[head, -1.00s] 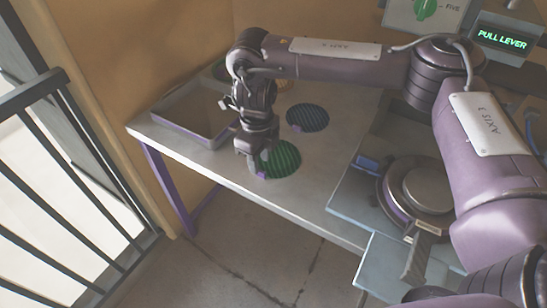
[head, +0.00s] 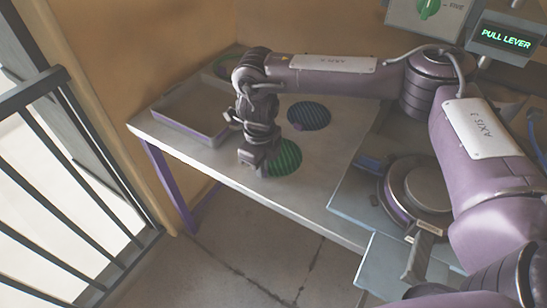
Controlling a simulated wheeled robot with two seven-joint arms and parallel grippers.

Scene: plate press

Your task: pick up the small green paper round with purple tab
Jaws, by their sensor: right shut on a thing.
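The small green paper round (head: 287,157) lies on the light table near its front edge, dark-striped, with its left part hidden by my right gripper. My right gripper (head: 259,170) points down at the round's left edge, shut on its tab side. The purple tab is hidden behind the fingers. Whether the round is lifted off the table cannot be told. My left gripper is not in view.
A dark blue striped round (head: 309,116) lies behind the green one. A shallow grey tray (head: 185,122) stands at the left. A press (head: 418,188) with a lever (head: 417,258) stands right, below a "PULL LEVER" display (head: 505,39). A railing (head: 35,95) is left.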

